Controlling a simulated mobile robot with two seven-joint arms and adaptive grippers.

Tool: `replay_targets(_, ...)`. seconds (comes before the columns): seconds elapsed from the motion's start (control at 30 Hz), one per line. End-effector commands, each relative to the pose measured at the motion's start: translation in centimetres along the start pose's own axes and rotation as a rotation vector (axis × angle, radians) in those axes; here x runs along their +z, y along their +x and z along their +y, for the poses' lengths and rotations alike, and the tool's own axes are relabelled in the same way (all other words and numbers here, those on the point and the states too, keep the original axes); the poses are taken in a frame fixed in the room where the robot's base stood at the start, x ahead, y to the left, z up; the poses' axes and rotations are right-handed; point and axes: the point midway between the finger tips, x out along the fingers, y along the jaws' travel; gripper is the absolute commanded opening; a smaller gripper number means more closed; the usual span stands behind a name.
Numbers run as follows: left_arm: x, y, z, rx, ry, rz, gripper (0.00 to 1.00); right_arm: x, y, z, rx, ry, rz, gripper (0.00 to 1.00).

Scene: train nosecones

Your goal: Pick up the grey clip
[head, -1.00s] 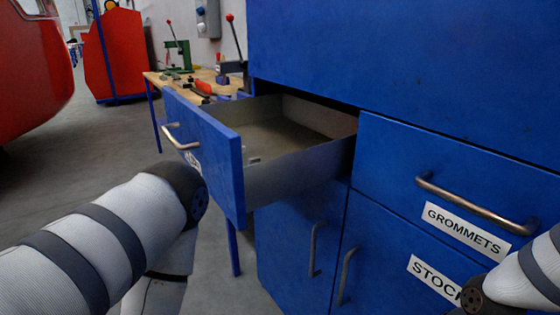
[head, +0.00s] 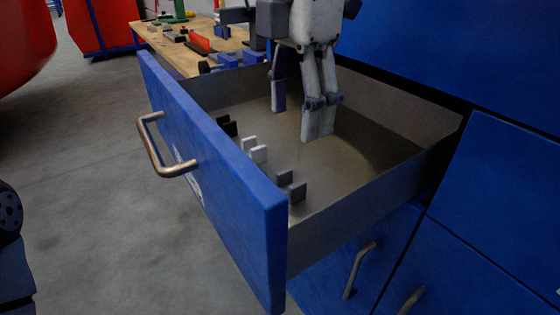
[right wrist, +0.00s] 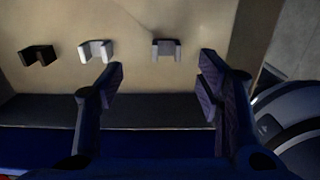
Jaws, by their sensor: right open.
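The grey clip (head: 291,186) lies in the open blue drawer (head: 215,170), at the near end of a row of clips along the front panel. My right gripper (head: 300,118) hangs inside the drawer with its fingers pointing down, open and empty. In the head view it is behind the grey clip, apart from it. In the right wrist view the grey clip (right wrist: 166,48) shows beyond the fingertips (right wrist: 161,82), lined up with the gap between them. My left gripper is not in view.
A white clip (head: 254,150) and a black clip (head: 227,126) lie in the same row, farther off. The drawer's front panel and metal side walls enclose the space. A workbench (head: 190,50) with tools stands behind.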

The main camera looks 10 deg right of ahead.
Motion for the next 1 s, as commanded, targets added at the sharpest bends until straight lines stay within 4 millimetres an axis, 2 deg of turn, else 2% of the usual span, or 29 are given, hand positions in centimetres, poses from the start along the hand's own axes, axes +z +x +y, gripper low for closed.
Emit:
replay_targets(0.13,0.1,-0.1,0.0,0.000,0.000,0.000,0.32,-0.1,3.5,-0.1,-0.005,-0.001,0.002,0.60)
replay_targets(0.37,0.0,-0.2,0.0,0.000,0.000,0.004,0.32,-0.1,6.9,-0.1,-0.004,0.000,0.002,0.60)
replay_targets(0.53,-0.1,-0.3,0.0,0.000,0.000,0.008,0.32,-0.3,10.1,0.0,-0.003,0.001,0.001,0.60)
replay_targets(0.63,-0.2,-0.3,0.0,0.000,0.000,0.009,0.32,-0.3,11.0,0.0,0.000,0.001,0.001,0.60)
replay_targets(0.83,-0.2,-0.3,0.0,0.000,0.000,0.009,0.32,-0.3,11.2,0.0,0.001,0.001,0.001,0.60)
replay_targets(1.0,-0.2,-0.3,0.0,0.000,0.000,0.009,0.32,-0.3,11.1,0.0,0.001,0.001,0.001,0.21)
